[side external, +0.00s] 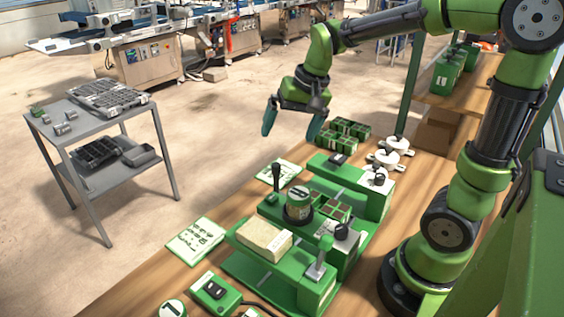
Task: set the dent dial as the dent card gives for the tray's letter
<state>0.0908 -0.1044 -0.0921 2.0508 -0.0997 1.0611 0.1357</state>
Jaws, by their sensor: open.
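My gripper (293,127) hangs in the air, above and behind the green machine (250,272), with its two fingers apart and nothing between them. I cannot tell which is the dent dial. Two printed cards lie flat, one at the front left (197,241) and one further back (279,174). Their print is too small to read, and I cannot tell which is the dent card. No tray letter is readable.
A green switch box (214,292) is in front. Green boxes (347,130) and white round parts (396,145) stand behind. A grey cart (75,122) is left.

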